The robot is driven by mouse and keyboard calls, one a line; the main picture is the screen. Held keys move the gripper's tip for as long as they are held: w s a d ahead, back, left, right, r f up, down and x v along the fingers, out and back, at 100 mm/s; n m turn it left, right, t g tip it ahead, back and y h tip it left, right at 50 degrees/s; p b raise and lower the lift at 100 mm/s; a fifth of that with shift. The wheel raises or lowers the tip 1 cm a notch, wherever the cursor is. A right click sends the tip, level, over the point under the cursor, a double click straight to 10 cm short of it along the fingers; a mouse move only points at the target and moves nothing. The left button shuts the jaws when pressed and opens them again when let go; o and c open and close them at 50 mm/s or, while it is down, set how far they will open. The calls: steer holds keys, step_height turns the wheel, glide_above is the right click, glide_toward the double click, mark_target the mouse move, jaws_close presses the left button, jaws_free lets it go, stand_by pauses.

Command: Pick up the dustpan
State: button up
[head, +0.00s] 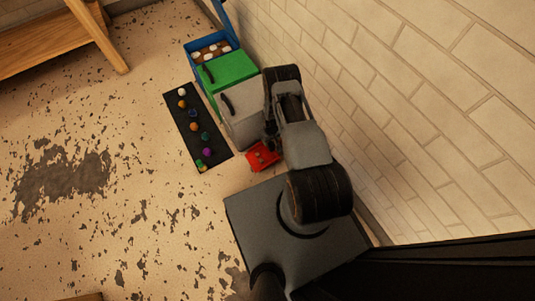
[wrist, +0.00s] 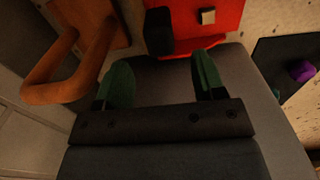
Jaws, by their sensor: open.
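The red dustpan (head: 262,157) lies on the floor beside my base, just left of my arm. In the wrist view the red dustpan (wrist: 226,37) is at the top, partly cut off by the frame edge. A black block, apparently its handle (wrist: 158,30), points toward my gripper, and a small pale cube (wrist: 208,16) sits on the red surface. My gripper (wrist: 163,82) has its two green fingers spread apart with nothing between them. The black handle is just beyond the fingertips, between their lines. In the head view my arm hides the fingers.
A brown piece with a looped handle (wrist: 75,60) is left of my fingers. A black mat (head: 184,120) with several coloured balls lies left of the dustpan. A grey box (head: 240,112), a green box (head: 232,68) and a blue crate (head: 193,46) line the brick wall (head: 420,80). Floor at left is open.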

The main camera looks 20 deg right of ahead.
mark_target(271, 143)
steer(key=shift+s+f+b, duration=0.1)
steer(key=shift+f+b, duration=1.55)
steer(key=shift+f, duration=2)
steer(key=shift+r, duration=0.1)
steer(key=c, duration=1)
steer(key=shift+c, duration=0.2)
